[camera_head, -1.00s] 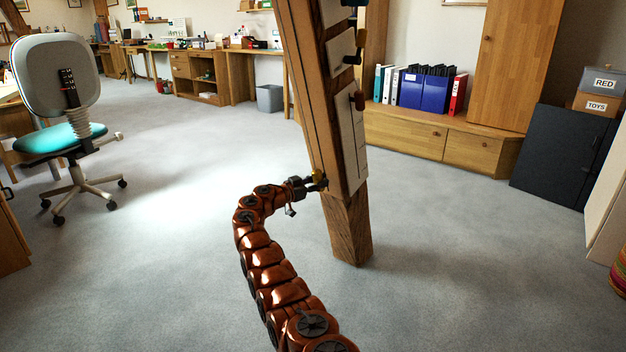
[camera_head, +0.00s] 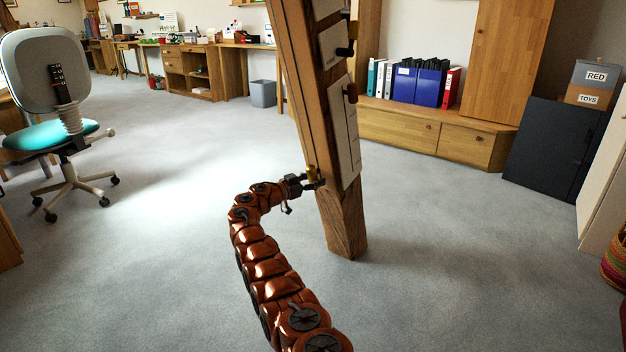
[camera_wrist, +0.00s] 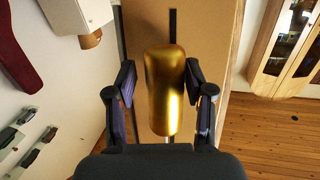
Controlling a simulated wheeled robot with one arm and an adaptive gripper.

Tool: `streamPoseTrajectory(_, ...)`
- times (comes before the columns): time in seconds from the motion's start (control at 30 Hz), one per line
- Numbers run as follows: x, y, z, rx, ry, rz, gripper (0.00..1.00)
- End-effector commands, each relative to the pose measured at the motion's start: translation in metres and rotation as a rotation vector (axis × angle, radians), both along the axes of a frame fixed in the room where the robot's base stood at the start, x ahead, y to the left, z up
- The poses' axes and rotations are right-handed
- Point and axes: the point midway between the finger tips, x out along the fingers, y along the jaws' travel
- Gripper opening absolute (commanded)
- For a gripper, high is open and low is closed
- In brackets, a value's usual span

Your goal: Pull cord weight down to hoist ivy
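The cord weight (camera_wrist: 164,95) is a brass cylinder with rounded ends, in the middle of the wrist view in front of the timber face. A dark strip, slot or cord, runs up from its top. My gripper (camera_wrist: 160,82) is open, with one finger on each side of the weight and a gap visible on the left; on the right it is narrow. In the head view my gripper (camera_head: 314,183) is at the left side of the leaning timber brace (camera_head: 345,230), low down, with the small brass weight (camera_head: 311,173) at its fingers. The ivy is not in view.
An office chair (camera_head: 65,115) stands left. A low cabinet (camera_head: 400,130) with binders is behind. Grey floor around the brace is clear.

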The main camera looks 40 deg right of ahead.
Motion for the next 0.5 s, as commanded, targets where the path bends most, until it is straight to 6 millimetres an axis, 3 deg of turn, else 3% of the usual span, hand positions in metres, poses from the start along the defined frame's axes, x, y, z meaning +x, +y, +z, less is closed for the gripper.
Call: streamPoseTrajectory(0.5,0.003,0.0052,0.0024,-0.003,-0.003,0.007,0.61)
